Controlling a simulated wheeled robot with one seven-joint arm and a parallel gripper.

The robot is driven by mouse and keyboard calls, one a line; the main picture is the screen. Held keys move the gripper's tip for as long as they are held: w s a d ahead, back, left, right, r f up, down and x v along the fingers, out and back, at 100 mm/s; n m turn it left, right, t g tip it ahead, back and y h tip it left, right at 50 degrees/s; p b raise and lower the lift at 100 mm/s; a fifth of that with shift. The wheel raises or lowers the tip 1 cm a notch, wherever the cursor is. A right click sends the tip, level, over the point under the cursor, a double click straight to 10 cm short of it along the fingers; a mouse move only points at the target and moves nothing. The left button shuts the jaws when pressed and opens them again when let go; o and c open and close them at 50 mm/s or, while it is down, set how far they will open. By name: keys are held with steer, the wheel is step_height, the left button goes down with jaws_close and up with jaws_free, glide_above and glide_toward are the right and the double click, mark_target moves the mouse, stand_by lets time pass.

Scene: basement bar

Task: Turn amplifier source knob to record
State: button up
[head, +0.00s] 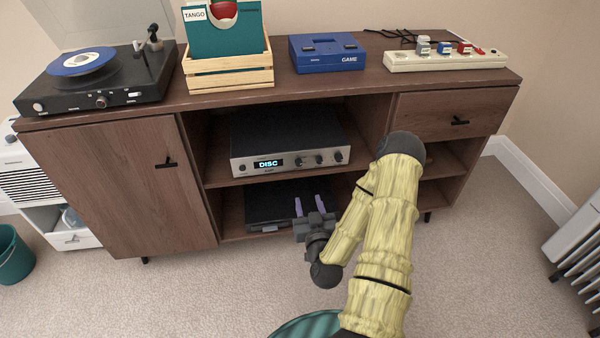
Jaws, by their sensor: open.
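The amplifier (287,141) sits on the upper open shelf of the wooden cabinet. Its silver front carries a lit display (268,163) reading "DISC", a small knob at the left and several dark knobs (320,158) on the right. I cannot read any labels by the knobs, so I cannot tell which is the source knob. My gripper (310,204) is open and empty, its two pale purple fingers pointing up and away from me. It is in front of the lower shelf, below the amplifier's knobs and apart from them.
A black device (272,205) lies on the lower shelf, partly behind my gripper. On the cabinet top stand a turntable (100,85), a record crate (229,78), a blue game console (327,53) and a power strip (445,60). A drawer (455,113) is shut at right. Carpet in front is clear.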

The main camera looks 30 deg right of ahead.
glide_toward(299, 165)
steer(key=x, duration=0.7)
steer(key=shift+b, duration=0.4)
steer(key=shift+w+d, duration=0.2)
steer(key=shift+w, duration=0.45)
jaws_close()
